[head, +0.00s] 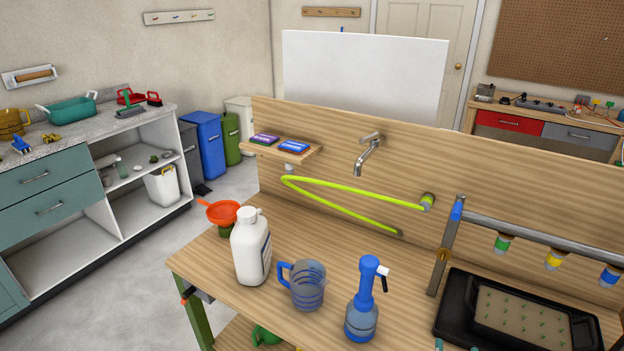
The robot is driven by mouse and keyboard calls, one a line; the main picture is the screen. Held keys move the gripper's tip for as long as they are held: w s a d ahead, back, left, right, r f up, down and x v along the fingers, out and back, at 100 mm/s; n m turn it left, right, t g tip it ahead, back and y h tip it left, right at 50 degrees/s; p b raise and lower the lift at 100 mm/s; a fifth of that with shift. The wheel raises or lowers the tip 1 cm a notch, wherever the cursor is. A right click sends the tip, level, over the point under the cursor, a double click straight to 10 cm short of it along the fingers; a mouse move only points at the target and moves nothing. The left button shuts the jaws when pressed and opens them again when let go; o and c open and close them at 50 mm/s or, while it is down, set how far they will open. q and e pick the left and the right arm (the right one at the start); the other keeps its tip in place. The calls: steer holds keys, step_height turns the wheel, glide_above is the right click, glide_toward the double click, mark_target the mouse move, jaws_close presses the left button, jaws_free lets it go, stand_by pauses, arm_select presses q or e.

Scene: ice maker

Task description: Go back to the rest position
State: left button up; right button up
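Neither of my grippers shows in the head view, and no part of my arms can be made out. In front of me is a wooden workbench (215,262). On it stand a white bottle (250,248) with a white cap, a clear blue-handled jug (307,287) and a blue spray bottle (363,305), all upright and apart from any gripper. An orange funnel (222,212) sits behind the white bottle, on something green.
A tap (369,150) and a yellow-green hose (340,208) are on the bench's back panel. A black tray (455,318) sits at the right under a metal rail (540,240) with coloured nozzles. A teal cabinet (45,205) stands at the left, with open floor between.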

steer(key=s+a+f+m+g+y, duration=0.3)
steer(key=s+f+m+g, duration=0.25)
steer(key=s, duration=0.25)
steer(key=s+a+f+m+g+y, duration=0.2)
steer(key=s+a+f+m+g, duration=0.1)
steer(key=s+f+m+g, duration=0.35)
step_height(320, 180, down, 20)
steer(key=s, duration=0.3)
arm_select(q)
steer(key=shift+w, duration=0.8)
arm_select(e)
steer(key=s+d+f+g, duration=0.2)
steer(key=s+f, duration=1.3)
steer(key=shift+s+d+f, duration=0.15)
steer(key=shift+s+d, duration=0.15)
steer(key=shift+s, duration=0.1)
